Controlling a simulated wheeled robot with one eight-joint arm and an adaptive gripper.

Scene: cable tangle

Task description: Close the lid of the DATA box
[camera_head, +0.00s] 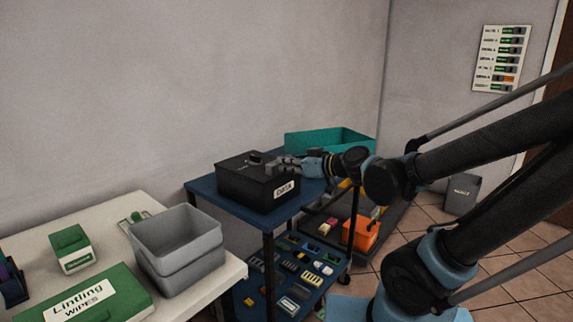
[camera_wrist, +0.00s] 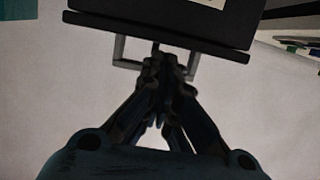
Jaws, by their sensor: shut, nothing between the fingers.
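The black DATA box (camera_head: 250,190) stands on the blue top of a cart, with its white label facing front right. Its lid (camera_head: 240,162) looks flat across the top; I cannot tell whether it is fully seated. My gripper (camera_head: 280,165) is beside the lid's right rear part, with the arm coming in from the right. In the wrist view my gripper (camera_wrist: 160,62) is shut and empty. Its fingertips overlap a grey bracket-shaped handle (camera_wrist: 119,52) at the edge of the dark box (camera_wrist: 150,15). I cannot tell whether they touch it.
A teal bin (camera_head: 320,141) stands behind the gripper. The cart's blue top (camera_head: 205,187) has a lower shelf with small parts. An orange bin (camera_head: 360,235) is to the right. A white table (camera_head: 100,222) at left holds grey bins (camera_head: 178,245) and a green wipes box (camera_head: 90,300).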

